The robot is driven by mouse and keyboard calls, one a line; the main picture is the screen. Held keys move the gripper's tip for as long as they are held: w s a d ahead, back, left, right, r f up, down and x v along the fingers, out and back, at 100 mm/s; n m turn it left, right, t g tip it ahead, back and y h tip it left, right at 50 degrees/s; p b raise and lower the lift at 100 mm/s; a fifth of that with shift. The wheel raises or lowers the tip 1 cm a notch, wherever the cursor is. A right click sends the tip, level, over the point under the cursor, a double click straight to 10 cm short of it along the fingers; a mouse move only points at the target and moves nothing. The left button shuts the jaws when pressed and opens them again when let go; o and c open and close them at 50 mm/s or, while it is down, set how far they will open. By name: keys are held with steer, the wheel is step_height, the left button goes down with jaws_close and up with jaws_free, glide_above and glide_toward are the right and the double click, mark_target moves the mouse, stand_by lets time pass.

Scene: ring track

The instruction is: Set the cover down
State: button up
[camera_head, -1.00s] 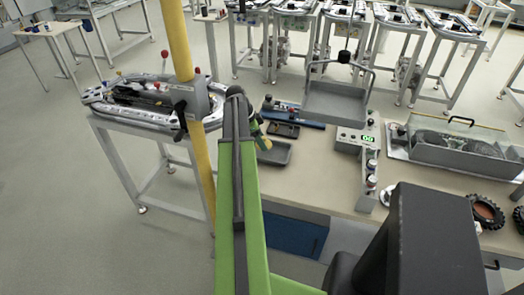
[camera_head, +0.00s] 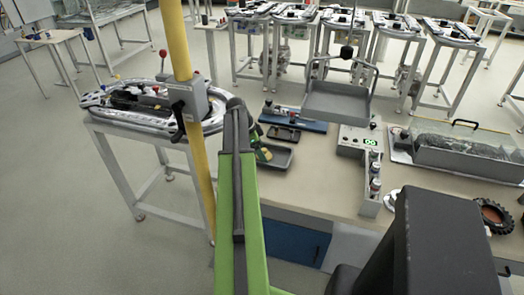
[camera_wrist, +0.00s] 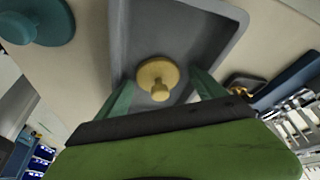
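The cover, a yellow disc with a round knob (camera_wrist: 158,78), is in the grey tray (camera_wrist: 215,30) in the wrist view. It appears to lie on the tray floor. My gripper (camera_wrist: 161,77) has its two green fingers spread, one on each side of the cover, with gaps to the knob. In the head view the same tray (camera_head: 283,157) stands on the bench, and my gripper (camera_head: 258,146) is low over its left part. A small yellow patch, likely the cover, shows there, mostly hidden by my gripper.
A teal knobbed piece (camera_wrist: 38,20) is at the upper left of the wrist view. Behind the tray lie a dark small tray (camera_head: 283,134) and a blue bar (camera_head: 298,120). A control box (camera_head: 355,142) is to the right. A yellow pole (camera_head: 179,50) rises left of my arm.

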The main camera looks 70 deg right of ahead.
steer(key=shift+r+p, duration=0.55)
steer(key=shift+p, duration=0.05)
steer(key=p+v, duration=1)
steer(key=v, duration=0.1)
steer(key=shift+w, duration=0.2)
steer(key=shift+a, duration=0.1)
